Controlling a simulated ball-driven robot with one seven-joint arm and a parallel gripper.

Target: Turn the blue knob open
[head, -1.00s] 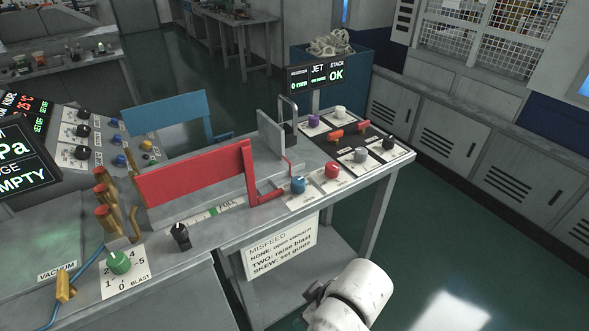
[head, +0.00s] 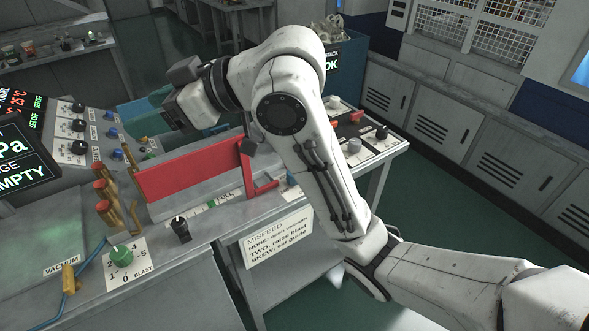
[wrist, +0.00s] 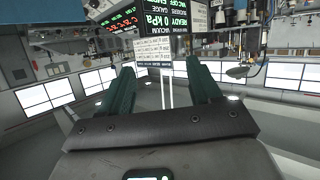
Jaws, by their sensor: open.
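A large blue knob (head: 291,178) sits on the front edge of the near bench, right of the red plate; my arm covers part of it. Smaller blue knobs (head: 111,133) line the sloped panel at the left. My arm (head: 290,110) reaches up across the bench, and its wrist hangs above the red and blue plates, left of the large blue knob and apart from it. In the wrist view my gripper (wrist: 160,66) shows two dark green fingers set wide apart with nothing between them. No knob is clear between the fingers there. The fingertips are not clear in the head view.
The red plate (head: 195,170) stands upright below my wrist. A black knob (head: 180,229), a green blast knob (head: 121,256), brass posts (head: 103,190) and a yellow vacuum valve (head: 70,278) are at the left. Grey and black knobs sit right of my arm. The floor at right is clear.

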